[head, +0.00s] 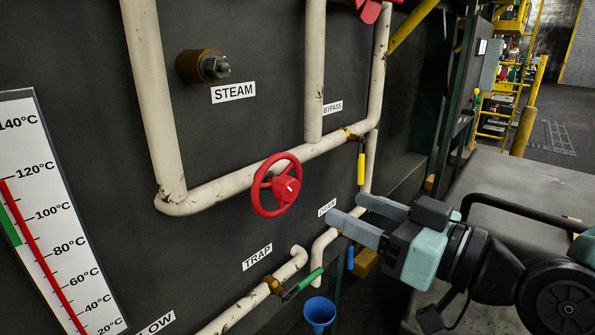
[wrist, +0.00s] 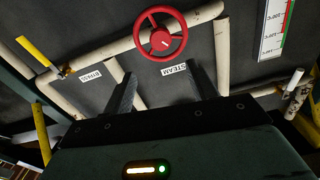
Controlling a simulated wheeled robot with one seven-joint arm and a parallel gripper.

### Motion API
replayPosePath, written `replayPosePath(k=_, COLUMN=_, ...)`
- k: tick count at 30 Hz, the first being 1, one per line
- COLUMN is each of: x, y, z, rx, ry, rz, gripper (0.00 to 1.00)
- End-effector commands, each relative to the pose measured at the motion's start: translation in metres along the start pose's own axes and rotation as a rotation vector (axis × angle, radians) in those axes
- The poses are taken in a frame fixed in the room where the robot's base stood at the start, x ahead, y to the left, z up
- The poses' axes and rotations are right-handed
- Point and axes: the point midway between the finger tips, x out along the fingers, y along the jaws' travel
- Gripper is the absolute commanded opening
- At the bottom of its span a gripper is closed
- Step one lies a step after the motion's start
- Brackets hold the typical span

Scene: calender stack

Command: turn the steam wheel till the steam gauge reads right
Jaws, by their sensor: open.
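A red handwheel (head: 289,188) sits on the cream pipe, below the STEAM label (head: 233,92). It also shows whole in the wrist view (wrist: 161,40), above and beyond the fingertips. The brass fitting beside the STEAM label (head: 194,66) carries a bare nut and no wheel. The gauge (head: 62,225) is partly cut off at left; its red column tops out near 120°C, above the green band, which spans roughly 90 to 110. My gripper (head: 348,207) is open and empty, right of the red wheel and apart from it. In the wrist view its fingers (wrist: 158,84) stand wide apart.
Another red wheel (head: 372,9) is cut off at the top. Yellow (head: 361,168), blue (head: 350,258) and green (head: 310,278) lever handles stick out near the gripper. A blue funnel (head: 319,313) stands below. The wall left of the gripper is free around the wheel.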

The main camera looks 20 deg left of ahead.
Motion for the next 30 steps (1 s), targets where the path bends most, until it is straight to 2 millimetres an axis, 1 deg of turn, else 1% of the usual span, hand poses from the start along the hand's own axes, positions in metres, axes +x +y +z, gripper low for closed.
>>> replayPosePath(k=1, x=0.003, y=-0.002, z=-0.007, rx=0.005, ry=0.000, rz=-0.002, gripper=0.58)
replayPosePath(k=3, x=0.007, y=-0.002, z=-0.007, rx=0.005, ry=-0.001, rz=-0.002, gripper=0.58)
replayPosePath(k=11, x=0.019, y=-0.006, z=0.003, rx=-0.001, ry=-0.021, rz=-0.003, gripper=0.58)
replayPosePath(k=12, x=0.027, y=-0.006, z=0.007, rx=-0.003, ry=-0.018, rz=-0.003, gripper=0.58)
replayPosePath(k=15, x=0.049, y=-0.005, z=0.009, rx=-0.004, ry=-0.018, rz=-0.002, gripper=0.58)
replayPosePath(k=21, x=0.084, y=-0.005, z=0.009, rx=-0.004, ry=-0.018, rz=-0.001, gripper=0.58)
replayPosePath(k=25, x=0.097, y=-0.005, z=0.010, rx=-0.006, ry=-0.019, rz=0.000, gripper=0.58)
replayPosePath(k=30, x=0.105, y=-0.004, z=0.011, rx=-0.006, ry=-0.020, rz=0.000, gripper=0.58)
